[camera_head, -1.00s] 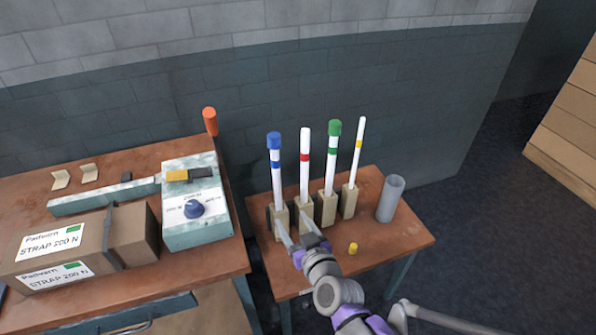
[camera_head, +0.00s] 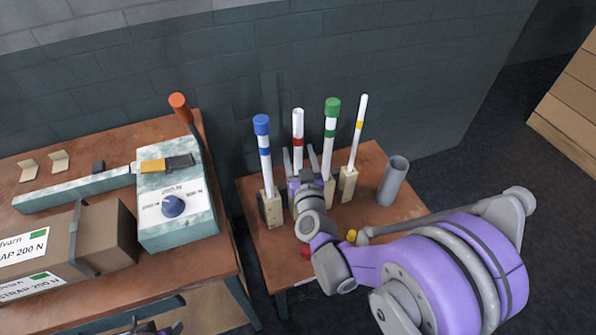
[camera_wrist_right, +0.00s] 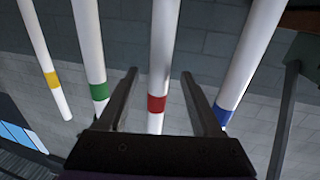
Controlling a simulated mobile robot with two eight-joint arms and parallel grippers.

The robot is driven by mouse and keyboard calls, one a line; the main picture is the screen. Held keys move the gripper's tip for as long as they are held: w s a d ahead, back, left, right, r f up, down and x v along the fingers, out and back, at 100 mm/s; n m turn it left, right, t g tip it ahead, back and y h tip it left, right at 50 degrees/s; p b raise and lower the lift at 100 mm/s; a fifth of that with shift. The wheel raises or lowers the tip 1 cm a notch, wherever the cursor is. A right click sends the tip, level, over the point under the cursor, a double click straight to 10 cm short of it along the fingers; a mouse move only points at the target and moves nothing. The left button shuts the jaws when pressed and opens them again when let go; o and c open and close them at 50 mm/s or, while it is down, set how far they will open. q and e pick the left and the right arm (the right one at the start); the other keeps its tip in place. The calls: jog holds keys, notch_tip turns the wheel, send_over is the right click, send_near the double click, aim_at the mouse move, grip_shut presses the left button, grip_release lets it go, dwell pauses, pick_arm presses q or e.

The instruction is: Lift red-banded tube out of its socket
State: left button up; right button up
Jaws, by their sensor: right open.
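The red-banded tube (camera_head: 297,125) stands upright in the row of tubes, second from the left in the head view. Its lower part and its socket are hidden behind my right gripper (camera_head: 300,162). That gripper is open, with one finger on each side of the tube. In the right wrist view the tube (camera_wrist_right: 162,65) runs between the two open fingers (camera_wrist_right: 159,88), its red band near fingertip height. Gaps show on both sides. A dark purple piece at the bottom edge of the head view may be my left gripper (camera_head: 152,328); its jaws cannot be made out.
A blue-capped tube (camera_head: 264,150) stands close left; a green-capped tube (camera_head: 330,145) and a thin yellow-banded tube (camera_head: 357,130) stand right. A grey cup (camera_head: 393,182) is farther right. Red (camera_head: 307,252) and yellow (camera_head: 351,236) caps lie in front. A tester box (camera_head: 178,205) stands on the left table.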

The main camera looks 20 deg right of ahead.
jog(key=x, duration=0.3)
jog(key=p+x, duration=0.1)
jog(key=x, duration=0.1)
jog(key=shift+w+d+r, duration=0.1)
jog(key=shift+w+r, duration=0.05)
jog(key=shift+r, duration=0.1)
jog(key=shift+c, duration=0.2)
grip_shut()
dwell(1.0)
